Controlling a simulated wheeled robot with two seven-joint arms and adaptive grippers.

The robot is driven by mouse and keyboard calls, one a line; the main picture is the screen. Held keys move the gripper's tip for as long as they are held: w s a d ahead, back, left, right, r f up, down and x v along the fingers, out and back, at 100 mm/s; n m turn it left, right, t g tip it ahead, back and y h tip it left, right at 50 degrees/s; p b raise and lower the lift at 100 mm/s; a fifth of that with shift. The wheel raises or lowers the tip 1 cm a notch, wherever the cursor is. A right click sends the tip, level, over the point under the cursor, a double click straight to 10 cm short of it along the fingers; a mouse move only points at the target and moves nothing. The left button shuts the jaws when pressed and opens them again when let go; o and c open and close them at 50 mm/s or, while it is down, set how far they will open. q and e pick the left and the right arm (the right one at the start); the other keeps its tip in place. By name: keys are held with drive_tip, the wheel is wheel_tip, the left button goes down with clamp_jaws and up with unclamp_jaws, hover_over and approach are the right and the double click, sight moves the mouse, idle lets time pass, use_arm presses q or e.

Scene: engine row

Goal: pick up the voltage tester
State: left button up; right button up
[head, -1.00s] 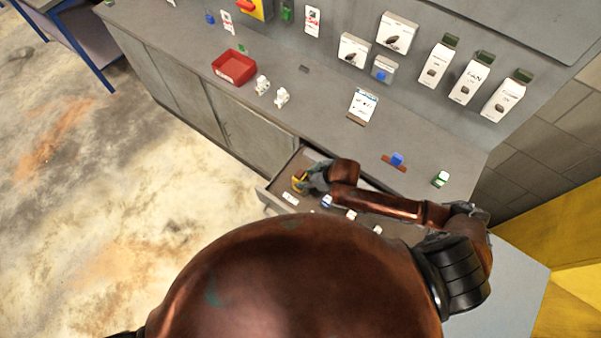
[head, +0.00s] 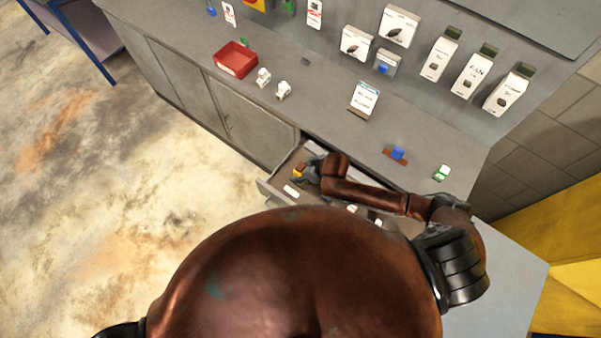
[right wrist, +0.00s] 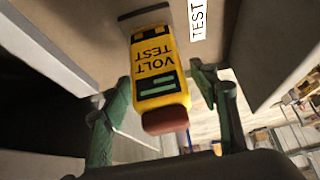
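The voltage tester (right wrist: 157,75) is a yellow block with black "VOLT TEST" lettering, a dark green panel and a red-brown end. It lies in the open drawer (head: 268,190) and shows as a small yellow spot in the head view (head: 298,171). My right gripper (head: 308,173) is down in the drawer at the tester. In the right wrist view its green fingers (right wrist: 160,82) stand on either side of the tester, with a narrow gap visible at each side, so it looks open. My left gripper is out of view.
A white label (head: 291,191) lies in the drawer; a "TEST" label (right wrist: 197,18) shows beside the tester. The drawer walls are close around my right gripper. The counter above holds a red bin (head: 236,60), white fittings (head: 283,90) and a blue item (head: 397,153).

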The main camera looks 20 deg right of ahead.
drive_tip(key=c, duration=1.1)
drive_tip(key=shift+r, duration=0.1)
drive_tip(key=shift+c, duration=1)
